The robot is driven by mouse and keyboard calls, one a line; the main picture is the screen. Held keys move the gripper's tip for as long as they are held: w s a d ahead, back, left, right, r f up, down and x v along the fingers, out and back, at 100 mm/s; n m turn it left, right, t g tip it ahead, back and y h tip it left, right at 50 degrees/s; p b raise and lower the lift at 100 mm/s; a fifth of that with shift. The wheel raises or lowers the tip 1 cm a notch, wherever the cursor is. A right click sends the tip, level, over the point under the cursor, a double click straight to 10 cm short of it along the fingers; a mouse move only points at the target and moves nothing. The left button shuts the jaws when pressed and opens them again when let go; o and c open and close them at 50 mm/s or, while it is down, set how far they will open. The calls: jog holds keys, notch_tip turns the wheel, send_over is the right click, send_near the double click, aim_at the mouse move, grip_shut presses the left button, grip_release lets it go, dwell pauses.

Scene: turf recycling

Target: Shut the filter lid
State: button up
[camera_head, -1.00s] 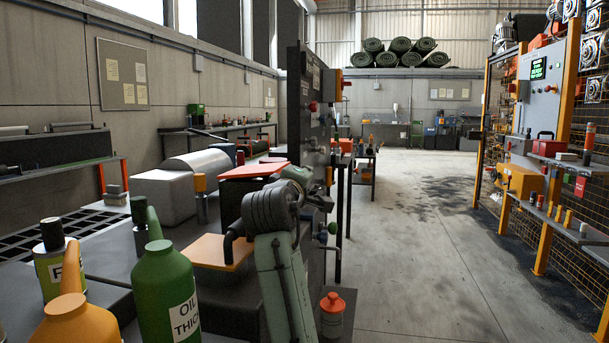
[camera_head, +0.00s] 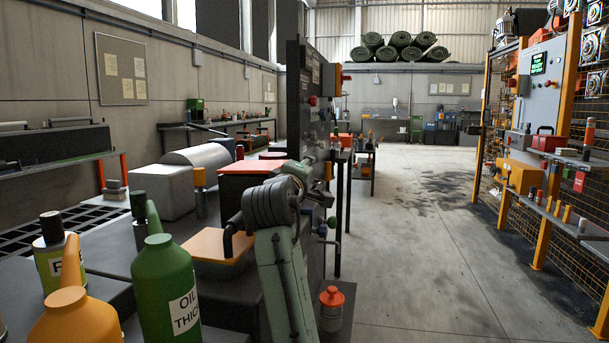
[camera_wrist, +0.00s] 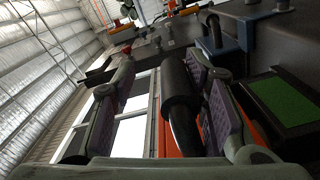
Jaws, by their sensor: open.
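A flat orange-red cover (camera_head: 254,167), which looks like the filter lid, lies on a dark box beyond my arm in the head view. Whether it is fully closed cannot be told. In the wrist view, my gripper (camera_wrist: 162,75) is open, one padded finger on each side. A black cylindrical handle (camera_wrist: 179,85) with a curved lower end lies between the fingers, closer to the right one; contact is unclear. An orange-red surface (camera_wrist: 168,138) shows behind the handle.
A yellow-orange plate with a black handle (camera_head: 217,245) lies left of my arm. A green oil bottle (camera_head: 165,290) and an orange bottle (camera_head: 66,318) stand nearer. A dark upright panel (camera_head: 297,100) rises behind.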

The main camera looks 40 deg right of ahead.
jog(key=shift+a, duration=0.15)
jog(key=shift+s+a+f, duration=0.1)
jog(key=shift+s+a, duration=0.1)
jog(key=v, duration=1.1)
jog(key=shift+s, duration=0.15)
jog(key=shift+c, duration=0.4)
